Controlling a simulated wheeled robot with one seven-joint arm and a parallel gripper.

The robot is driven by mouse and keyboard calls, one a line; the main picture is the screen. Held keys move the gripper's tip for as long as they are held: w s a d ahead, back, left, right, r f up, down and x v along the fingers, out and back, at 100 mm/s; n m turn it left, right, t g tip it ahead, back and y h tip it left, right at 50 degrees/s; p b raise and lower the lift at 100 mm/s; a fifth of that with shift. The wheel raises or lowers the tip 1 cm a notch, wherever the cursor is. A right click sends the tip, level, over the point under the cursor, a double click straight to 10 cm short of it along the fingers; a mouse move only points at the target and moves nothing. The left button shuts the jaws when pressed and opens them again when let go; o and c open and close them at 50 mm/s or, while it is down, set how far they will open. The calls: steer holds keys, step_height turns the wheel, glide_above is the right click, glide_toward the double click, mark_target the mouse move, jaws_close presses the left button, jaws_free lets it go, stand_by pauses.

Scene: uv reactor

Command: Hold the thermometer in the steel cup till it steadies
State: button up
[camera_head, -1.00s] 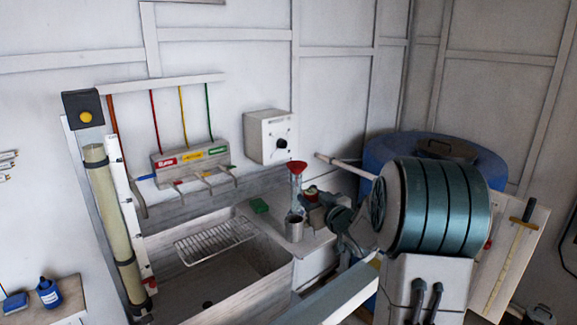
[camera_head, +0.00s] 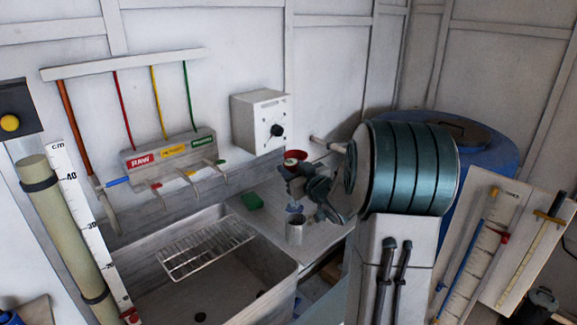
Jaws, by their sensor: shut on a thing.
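The steel cup (camera_head: 296,231) stands upright on the ledge right of the sink. My gripper (camera_head: 294,181) is above the cup, at the end of my dark teal arm coming in from the right. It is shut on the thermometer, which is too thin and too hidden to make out. I cannot tell whether the thermometer's tip is inside the cup.
A red funnel (camera_head: 295,155) shows just behind my gripper. A green sponge (camera_head: 252,201) lies left of the cup. A wire rack (camera_head: 207,249) spans the sink (camera_head: 225,290). A white control box (camera_head: 260,120) hangs on the wall; a blue barrel (camera_head: 490,150) stands at right.

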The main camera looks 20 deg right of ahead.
step_height(320, 180, down, 11)
steer(key=b, duration=0.9)
steer(key=shift+f, duration=0.15)
stand_by(6.5)
